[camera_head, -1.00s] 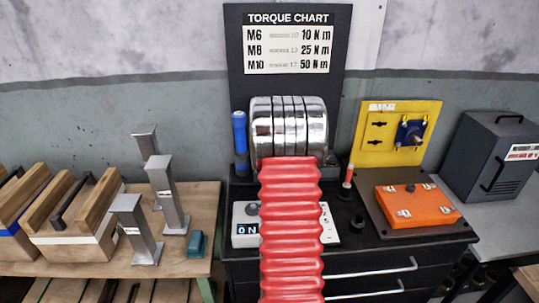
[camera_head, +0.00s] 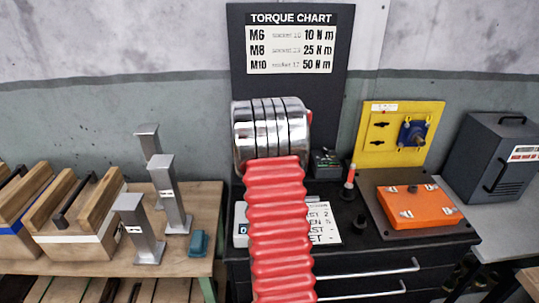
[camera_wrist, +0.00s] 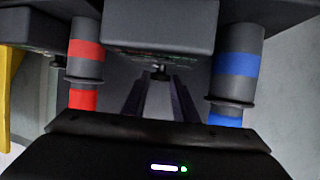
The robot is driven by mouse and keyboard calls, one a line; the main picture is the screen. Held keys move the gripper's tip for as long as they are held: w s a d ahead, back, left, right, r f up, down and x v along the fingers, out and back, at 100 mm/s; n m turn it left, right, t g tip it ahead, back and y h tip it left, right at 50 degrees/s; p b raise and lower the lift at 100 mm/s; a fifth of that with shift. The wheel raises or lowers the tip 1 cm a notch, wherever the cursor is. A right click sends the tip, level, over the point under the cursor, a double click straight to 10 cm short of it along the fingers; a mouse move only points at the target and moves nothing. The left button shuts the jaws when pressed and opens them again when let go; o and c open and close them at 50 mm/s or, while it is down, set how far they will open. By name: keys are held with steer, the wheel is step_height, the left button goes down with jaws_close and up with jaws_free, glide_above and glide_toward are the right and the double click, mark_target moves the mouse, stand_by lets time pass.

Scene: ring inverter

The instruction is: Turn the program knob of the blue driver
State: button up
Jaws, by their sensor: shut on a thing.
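In the wrist view, the blue-banded driver (camera_wrist: 235,62) is on the right and a red-banded driver (camera_wrist: 85,60) on the left. Between them is a dark box (camera_wrist: 158,38) with a small dark knob (camera_wrist: 160,72) on its facing side. My gripper (camera_wrist: 160,80) points at this box, its two fingers shut on the knob. The knob's angle cannot be read. In the head view, my arm hides my gripper, the knob and the blue driver.
Another dark box (camera_head: 325,163) shows right of my arm; a similar one with a knob is at the wrist view's left (camera_wrist: 40,38). A white panel (camera_head: 322,222), an orange case (camera_head: 418,205) and a yellow board (camera_head: 399,135) share the black bench. Metal posts (camera_head: 168,195) stand left.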

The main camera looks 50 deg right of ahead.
steer(key=shift+w+a, duration=0.1)
steer(key=shift+w, duration=0.05)
steer(key=o, duration=0.7)
steer(key=shift+o, duration=1.4)
steer(key=shift+r, duration=0.1)
steer(key=v, duration=1.3)
steer(key=shift+s+a, duration=0.2)
steer(key=shift+a, duration=0.15)
steer(key=shift+w, duration=0.1)
